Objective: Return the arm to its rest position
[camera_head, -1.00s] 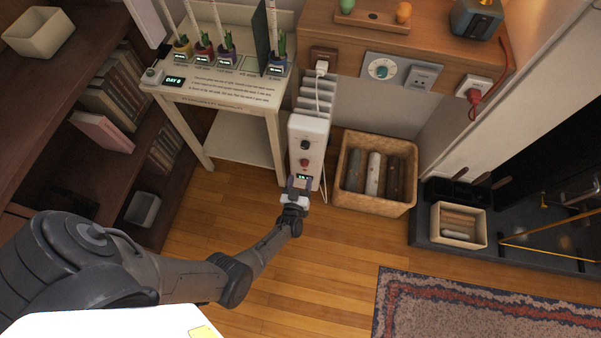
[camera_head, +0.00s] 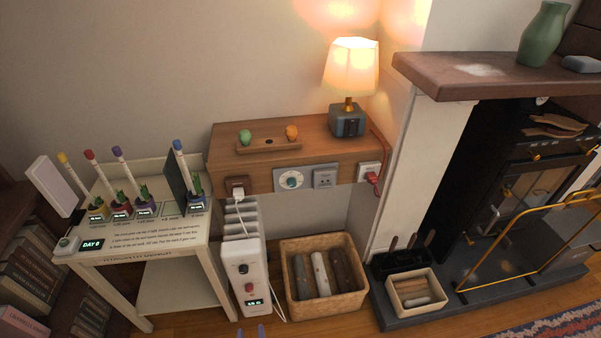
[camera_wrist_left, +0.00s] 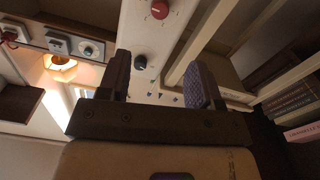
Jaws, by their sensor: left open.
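My left gripper (camera_head: 251,332) shows only as two fingertips at the bottom edge of the head view, just below the front of the white heater (camera_head: 245,265). In the left wrist view the gripper (camera_wrist_left: 160,82) is open, its two dark fingers wide apart with nothing held between them. The heater's panel, with a black knob (camera_wrist_left: 140,61) and a red knob (camera_wrist_left: 160,9), shows beyond the fingers, apart from them. The heater's small display (camera_head: 254,303) is lit. The rest of my left arm is out of the head view. My right gripper is not in view.
A white plant stand (camera_head: 140,252) is left of the heater and a log basket (camera_head: 322,239) is right of it. A wooden wall shelf (camera_head: 270,158) with a lit lamp (camera_head: 351,70) is above. The fireplace hearth (camera_head: 470,297) is at the right.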

